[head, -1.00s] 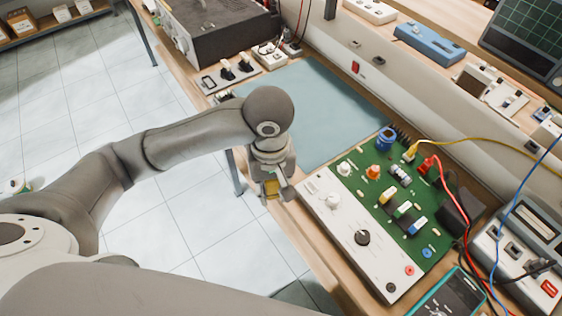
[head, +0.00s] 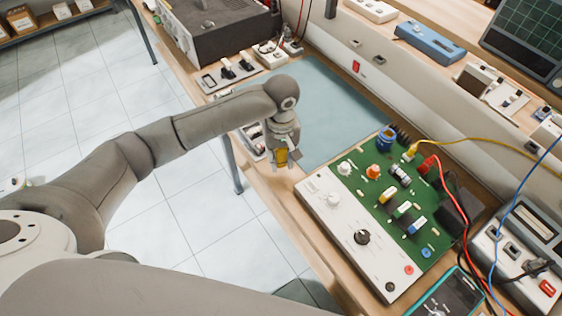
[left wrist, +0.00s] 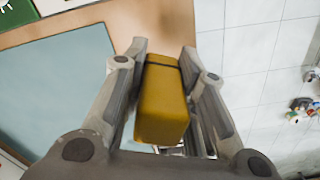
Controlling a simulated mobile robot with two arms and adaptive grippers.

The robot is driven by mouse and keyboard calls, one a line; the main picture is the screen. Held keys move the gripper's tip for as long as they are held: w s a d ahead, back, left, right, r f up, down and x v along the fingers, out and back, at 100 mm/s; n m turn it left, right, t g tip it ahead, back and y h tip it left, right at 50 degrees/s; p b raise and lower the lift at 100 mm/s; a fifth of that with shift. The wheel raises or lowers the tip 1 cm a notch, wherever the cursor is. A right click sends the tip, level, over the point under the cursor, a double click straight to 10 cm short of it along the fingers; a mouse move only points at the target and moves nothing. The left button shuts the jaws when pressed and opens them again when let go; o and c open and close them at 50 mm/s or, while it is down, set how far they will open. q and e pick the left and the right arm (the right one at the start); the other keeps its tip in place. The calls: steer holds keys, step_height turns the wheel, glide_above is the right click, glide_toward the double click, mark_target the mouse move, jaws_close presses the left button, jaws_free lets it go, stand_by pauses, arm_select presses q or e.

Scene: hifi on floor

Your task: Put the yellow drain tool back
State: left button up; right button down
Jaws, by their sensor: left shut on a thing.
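The yellow drain tool (left wrist: 162,105) is a yellow block with a dark line across it, between the fingers in the left wrist view. It also shows as a small yellow patch in the head view (head: 281,157). My left gripper (head: 284,160) is shut on it, with one finger at each side (left wrist: 165,62). The gripper hangs over the wooden bench edge, between the blue mat (head: 335,110) and the white control panel (head: 350,240). The tool's lower end is partly hidden by the gripper. My right gripper is out of view.
A green circuit board (head: 400,190) with upright parts and cables lies right of the gripper. Tiled floor (head: 110,90) lies left of the bench. The mat's middle is clear.

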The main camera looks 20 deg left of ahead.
mark_target(281, 164)
arm_select(q)
steer(key=shift+w+f, duration=0.3)
steer(key=shift+f, duration=0.1)
step_height(281, 164, down, 2)
steer(key=shift+f+p, duration=0.15)
steer(key=shift+p, duration=0.3)
steer(key=shift+a+f, duration=0.1)
steer(key=shift+f, duration=0.35)
steer(key=o, duration=1)
steer(key=shift+f, duration=0.1)
step_height(281, 164, up, 12)
steer(key=shift+r+b, duration=0.15)
steer(key=shift+b, duration=0.65)
